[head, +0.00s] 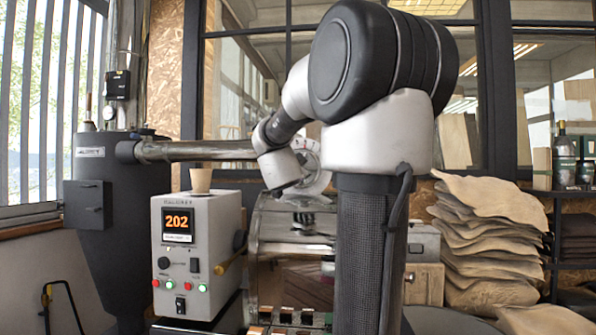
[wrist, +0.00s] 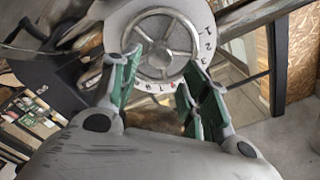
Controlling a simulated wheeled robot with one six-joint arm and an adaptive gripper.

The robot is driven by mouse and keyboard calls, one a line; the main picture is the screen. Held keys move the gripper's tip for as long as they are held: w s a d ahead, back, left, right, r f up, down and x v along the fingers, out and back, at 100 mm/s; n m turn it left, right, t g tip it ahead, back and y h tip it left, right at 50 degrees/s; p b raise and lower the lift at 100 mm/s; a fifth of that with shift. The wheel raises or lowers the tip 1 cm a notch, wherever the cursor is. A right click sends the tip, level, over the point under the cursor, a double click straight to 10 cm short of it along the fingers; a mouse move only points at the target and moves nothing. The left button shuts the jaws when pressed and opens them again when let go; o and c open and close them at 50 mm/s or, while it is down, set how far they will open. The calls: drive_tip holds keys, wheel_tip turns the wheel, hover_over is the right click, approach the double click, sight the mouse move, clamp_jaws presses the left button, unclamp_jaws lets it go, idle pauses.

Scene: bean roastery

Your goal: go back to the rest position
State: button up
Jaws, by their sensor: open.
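My gripper (wrist: 160,76) is open in the wrist view, its two green-padded fingers apart with nothing held between them. A white round dial with black numbers and a metal handwheel (wrist: 164,44) lies beyond the fingertips. Whether the fingers touch it I cannot tell. In the head view my arm rises in front, bends over to the left and reaches down in front of the dial (head: 314,172). The fingers are hard to make out there.
A grey control box (head: 199,225) reading 202 has a tan cup (head: 200,181) on top. Stacked sacks (head: 490,235) and a shelf with bottles (head: 564,150) stand to the right. Windows are behind.

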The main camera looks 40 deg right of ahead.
drive_tip(key=shift+v, duration=0.8)
drive_tip(key=a+f+n+y, duration=1)
drive_tip(key=a+f+y, duration=0.3)
drive_tip(key=a+f, duration=0.15)
drive_tip(key=s+a+f+n+g, duration=0.2)
drive_tip(key=s+a+f+n, duration=0.1)
drive_tip(key=s, duration=0.5)
drive_tip(key=s+a+f+n+g, duration=0.3)
drive_tip(key=s+f, duration=0.1)
drive_tip(key=s, duration=0.3)
drive_tip(key=s+a+f+n+g, duration=0.2)
drive_tip(key=s+a+f+n, duration=0.1)
drive_tip(key=s, duration=0.5)
drive_tip(key=shift+s+f+y, duration=0.35)
drive_tip(key=shift+f+y, duration=0.05)
drive_tip(key=shift+f, duration=0.25)
